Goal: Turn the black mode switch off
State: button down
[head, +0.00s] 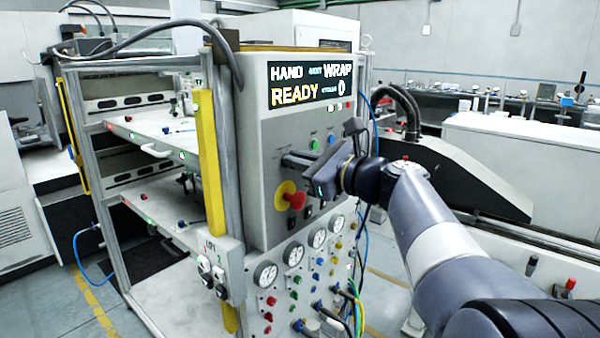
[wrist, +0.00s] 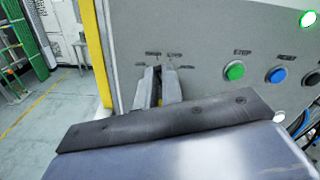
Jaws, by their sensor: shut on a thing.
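The black mode switch (wrist: 156,92) is on the grey panel in the wrist view, below small labels too blurred to read. Only a dark part of it shows between my fingers. My gripper (wrist: 158,86) is at the panel face and shut on the switch, one finger on each side. In the head view my gripper (head: 288,159) reaches the panel from the right, above the red button, and hides the switch. Which position the switch points to cannot be told.
A red mushroom button (head: 296,200) on a yellow plate sits just below my gripper. Green (wrist: 235,71) and blue (wrist: 277,75) buttons are to the right. The display (head: 310,82) reads HAND, WRAP and READY. A yellow post (head: 209,160) stands left of the panel.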

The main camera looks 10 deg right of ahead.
jog(key=n+b, duration=0.1)
jog(key=n, duration=0.1)
jog(key=n+b, duration=0.1)
jog(key=b, duration=0.1)
jog(key=n+b, duration=0.2)
jog(key=shift+s+a+f+n, duration=0.2)
jog(key=shift+f+n, duration=0.1)
jog(key=shift+f, duration=0.1)
jog(key=shift+a+n+b, duration=0.1)
jog(key=shift+n+b, duration=1.35)
jog(key=shift+n, duration=0.35)
jog(key=c, duration=1.6)
grip_release()
jog(key=shift+o, duration=0.2)
jog(key=v, duration=1.1)
jog(key=shift+w+a, duration=0.1)
